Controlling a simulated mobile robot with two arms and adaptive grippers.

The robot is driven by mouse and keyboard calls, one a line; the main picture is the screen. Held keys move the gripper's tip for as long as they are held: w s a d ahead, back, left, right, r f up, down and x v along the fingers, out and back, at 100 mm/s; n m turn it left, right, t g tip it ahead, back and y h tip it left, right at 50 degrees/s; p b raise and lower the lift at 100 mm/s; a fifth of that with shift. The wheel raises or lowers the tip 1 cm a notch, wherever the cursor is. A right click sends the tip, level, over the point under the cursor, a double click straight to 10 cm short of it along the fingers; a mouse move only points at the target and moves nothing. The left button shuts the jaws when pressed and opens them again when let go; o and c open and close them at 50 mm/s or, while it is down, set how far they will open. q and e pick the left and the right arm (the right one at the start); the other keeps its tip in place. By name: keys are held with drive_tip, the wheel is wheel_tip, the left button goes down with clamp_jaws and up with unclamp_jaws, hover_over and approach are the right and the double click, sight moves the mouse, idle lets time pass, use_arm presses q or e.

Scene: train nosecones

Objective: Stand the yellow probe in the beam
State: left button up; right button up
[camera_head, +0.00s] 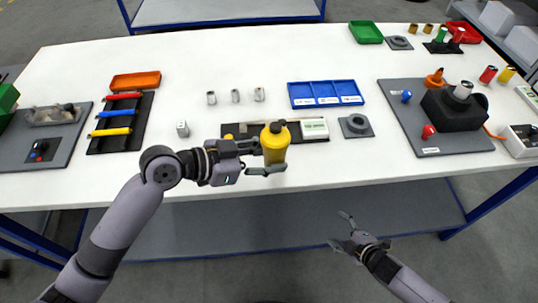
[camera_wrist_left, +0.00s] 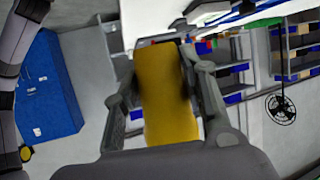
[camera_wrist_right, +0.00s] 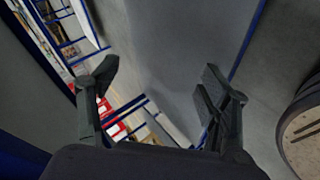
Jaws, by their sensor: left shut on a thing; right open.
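The yellow probe (camera_head: 275,146), a thick cylinder with a dark top, is upright in my left gripper (camera_head: 262,158) near the table's front edge. The left wrist view shows its yellow body (camera_wrist_left: 167,95) between both fingers. I cannot tell whether its foot touches the table. Just behind it is a long dark base (camera_head: 240,130) with a white display box (camera_head: 314,129) at its right end, perhaps the beam; the probe and gripper hide part of it. My right gripper (camera_head: 341,231) is open and empty, in front of the table; its spread fingers show in the right wrist view (camera_wrist_right: 158,78).
A blue compartment tray (camera_head: 326,93) and a grey block with a round hole (camera_head: 356,126) lie behind and right. Several small metal pieces (camera_head: 235,96) stand behind the base. A grey board with a black fixture (camera_head: 455,108) is at right; dark trays with coloured tools are at left.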

drive_tip(key=s+d+f+m+g+h, duration=0.4)
drive_tip(key=s+f+m, duration=0.4)
drive_tip(key=s+f, duration=0.5)
drive_tip(key=s+a+f+m+g, duration=0.2)
drive_tip(key=s+f, duration=0.3)
drive_tip(key=s, duration=0.5)
drive_tip(key=s+a+f+m+g, duration=0.1)
drive_tip(key=s+f+m, duration=0.3)
drive_tip(key=s, duration=0.6)
drive_tip(key=shift+s+a+f+m+g, duration=0.35)
drive_tip(key=shift+a+f+m+g, duration=0.1)
drive_tip(key=shift+g, duration=0.45)
